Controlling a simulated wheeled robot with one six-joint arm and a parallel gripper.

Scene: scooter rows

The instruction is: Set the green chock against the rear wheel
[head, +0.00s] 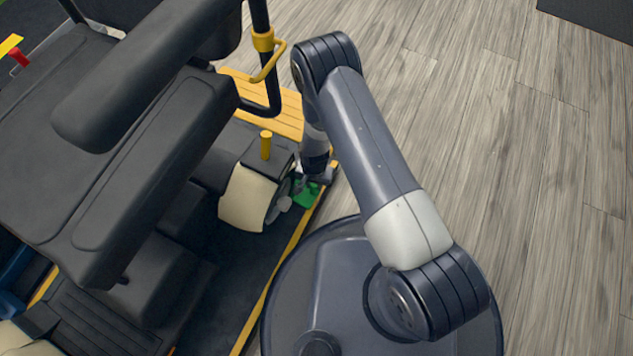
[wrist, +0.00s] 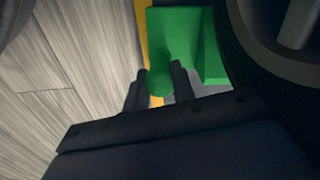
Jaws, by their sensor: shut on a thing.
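The green chock (head: 307,194) is low beside the scooter's wheel (head: 279,203), near the yellow edge line, in the head view. My gripper (head: 314,178) reaches down to it, with its fingers mostly hidden by the arm. In the wrist view the green chock (wrist: 180,35) has a block shape with a rounded grip. My gripper (wrist: 159,84) is shut on that grip. The dark wheel (wrist: 270,40) is close on the chock's right side. I cannot tell whether chock and wheel touch, or whether the chock rests on the floor.
The scooter's black seat (head: 150,90) and cream fender (head: 247,198) crowd the left side. A yellow slatted deck (head: 265,103) and a yellow-collared post (head: 263,42) stand behind. A yellow line (head: 262,300) edges the dark mat. The wood floor (head: 510,130) at right is clear.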

